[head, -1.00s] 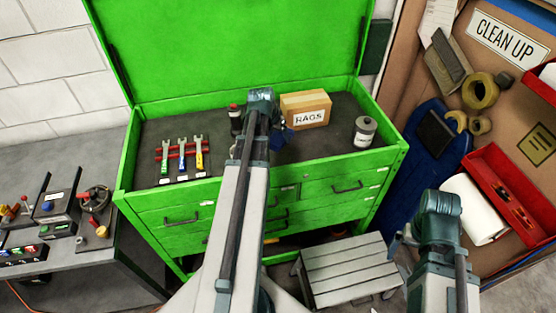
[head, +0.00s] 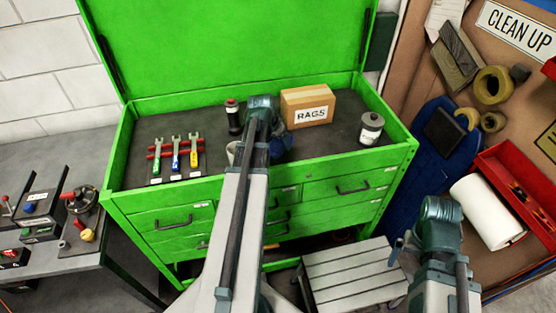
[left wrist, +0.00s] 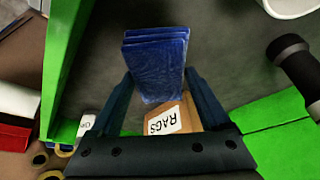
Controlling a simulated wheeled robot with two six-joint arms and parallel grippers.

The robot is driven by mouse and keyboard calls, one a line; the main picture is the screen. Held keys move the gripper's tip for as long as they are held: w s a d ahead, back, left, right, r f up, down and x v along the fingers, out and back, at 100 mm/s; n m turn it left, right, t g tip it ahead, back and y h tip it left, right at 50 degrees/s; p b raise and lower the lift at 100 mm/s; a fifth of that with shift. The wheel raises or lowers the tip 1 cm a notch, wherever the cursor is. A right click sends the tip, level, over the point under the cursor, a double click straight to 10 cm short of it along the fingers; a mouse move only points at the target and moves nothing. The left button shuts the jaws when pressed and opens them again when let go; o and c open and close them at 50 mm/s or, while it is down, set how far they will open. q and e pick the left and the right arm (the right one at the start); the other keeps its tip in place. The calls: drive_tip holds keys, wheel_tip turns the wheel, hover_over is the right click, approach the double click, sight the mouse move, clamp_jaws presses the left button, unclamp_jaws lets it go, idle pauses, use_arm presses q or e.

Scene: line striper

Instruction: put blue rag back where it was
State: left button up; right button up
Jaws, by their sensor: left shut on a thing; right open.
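The blue rag (left wrist: 155,65) is a folded, layered cloth between the fingers of my left gripper (left wrist: 158,85) in the left wrist view. In the head view the left gripper (head: 280,138) is over the tool chest top (head: 330,145), partly hidden by my arm, and the rag cannot be told clearly from it. The cardboard box labelled RAGS (head: 307,107) stands just behind and right of it; it also shows beyond the rag in the left wrist view (left wrist: 172,118). My right gripper (head: 399,250) is open, low at the right, beside the step stool.
Several wrenches (head: 175,155) lie on a red rack at the left of the chest top. A dark bottle (head: 233,116), a pale cup (head: 232,153) and a grey can (head: 370,129) also stand there. The raised green lid (head: 225,45) closes off the back.

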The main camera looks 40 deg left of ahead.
sight(278, 161)
use_arm(q)
drive_tip(key=shift+f+b, duration=2.7)
drive_tip(key=shift+f, duration=0.6)
drive_tip(key=shift+f, duration=0.2)
drive_tip(key=o, duration=1)
drive_tip(key=shift+r, duration=0.2)
drive_tip(key=p+v, duration=1.1)
drive_tip(key=v, duration=0.1)
drive_tip(key=shift+f, duration=0.15)
